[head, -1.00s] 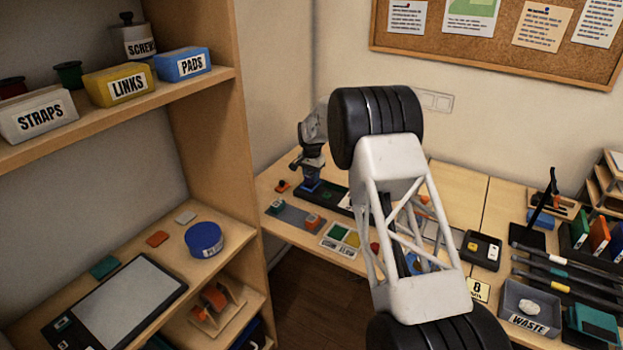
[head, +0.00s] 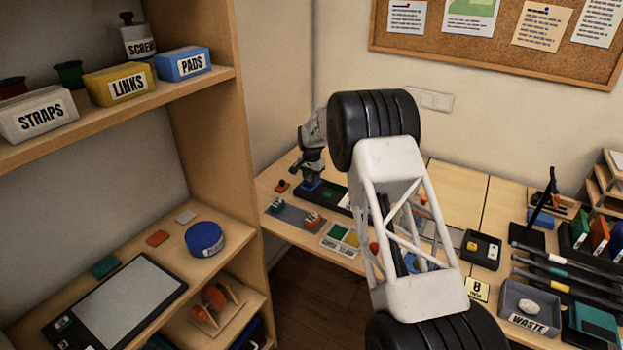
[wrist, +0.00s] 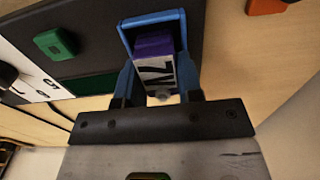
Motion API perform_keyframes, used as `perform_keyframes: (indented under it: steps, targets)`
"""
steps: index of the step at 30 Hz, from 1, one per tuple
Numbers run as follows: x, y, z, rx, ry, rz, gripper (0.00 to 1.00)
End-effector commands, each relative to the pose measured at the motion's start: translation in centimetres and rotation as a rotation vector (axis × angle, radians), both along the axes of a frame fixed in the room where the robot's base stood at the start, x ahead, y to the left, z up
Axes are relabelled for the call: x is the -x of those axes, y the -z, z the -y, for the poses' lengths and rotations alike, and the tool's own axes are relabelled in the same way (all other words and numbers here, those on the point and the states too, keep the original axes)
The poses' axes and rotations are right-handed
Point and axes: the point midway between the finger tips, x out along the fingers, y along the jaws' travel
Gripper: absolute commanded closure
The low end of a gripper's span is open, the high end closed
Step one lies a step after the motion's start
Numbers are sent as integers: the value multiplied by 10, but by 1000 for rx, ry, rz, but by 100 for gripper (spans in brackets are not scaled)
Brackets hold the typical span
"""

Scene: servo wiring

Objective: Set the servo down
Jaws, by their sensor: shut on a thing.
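My gripper (head: 312,184) is low at the far left end of the workbench, over the dark tray there. In the wrist view its blue fingers (wrist: 156,64) are shut on the servo (wrist: 154,46), a purple block with a white label. A blue edge shows beyond the servo's far end; I cannot tell whether it is part of the fingers or a holder. The servo's underside is hidden, so I cannot tell whether it touches the surface below. In the head view the servo is too small to make out clearly.
A dark tray (head: 336,196) with a green button (wrist: 54,43) lies beside the gripper. A small orange item (head: 282,186) is close by on the wood. A grey strip (head: 294,213) with small parts lies in front. My white arm link hides the bench middle.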

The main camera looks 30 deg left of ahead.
Motion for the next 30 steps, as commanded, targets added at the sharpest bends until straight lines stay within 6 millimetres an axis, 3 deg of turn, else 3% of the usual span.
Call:
perform_keyframes:
  steps: [1,5,6,10,12,30]
  targets:
    - [1,12,1,4,0,-4,94]
    - [1,15,1,4,0,-5,94]
    - [1,16,1,5,0,-6,65]
    - [2,19,2,6,-1,-7,45]
    - [2,20,2,7,0,-8,41]
    - [2,22,8,15,2,-14,41]
